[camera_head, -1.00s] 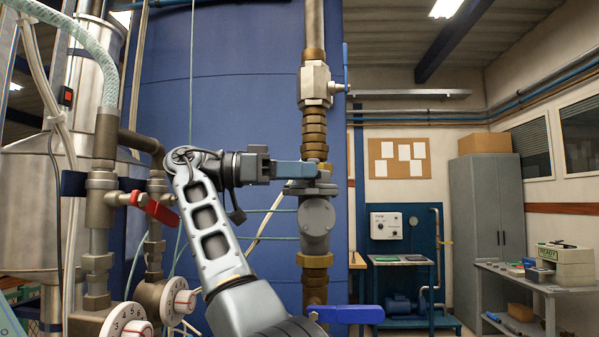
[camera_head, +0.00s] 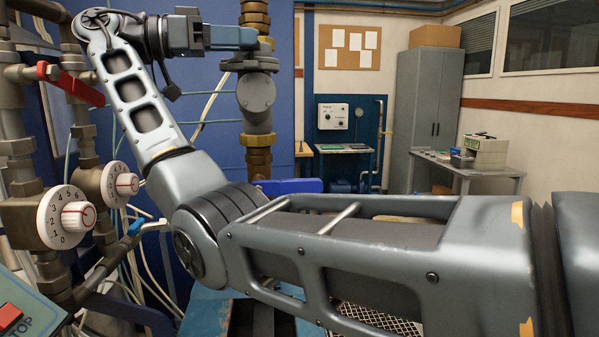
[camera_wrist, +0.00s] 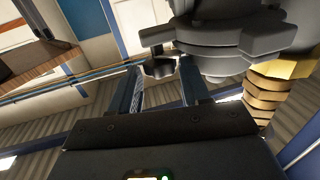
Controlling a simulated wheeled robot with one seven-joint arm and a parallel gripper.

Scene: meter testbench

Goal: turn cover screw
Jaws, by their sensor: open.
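The grey round meter body (camera_head: 257,92) sits in the vertical brass pipe line, with a flat grey cover (camera_head: 250,63) on top. My gripper (camera_head: 254,38) points right and lies just above the cover, close to the pipe. In the wrist view my gripper (camera_wrist: 160,78) is open, with its two fingers apart. A small dark rounded part (camera_wrist: 160,68), perhaps the cover screw, shows between the fingertips at the edge of the grey meter body (camera_wrist: 220,40). I cannot tell whether either finger touches it.
Brass fittings (camera_head: 257,160) continue below the meter, and a blue valve handle (camera_head: 290,186) is lower down. A red lever (camera_head: 75,85) and white dials (camera_head: 67,217) are on pipes at left. A workbench (camera_head: 470,170) stands farther right.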

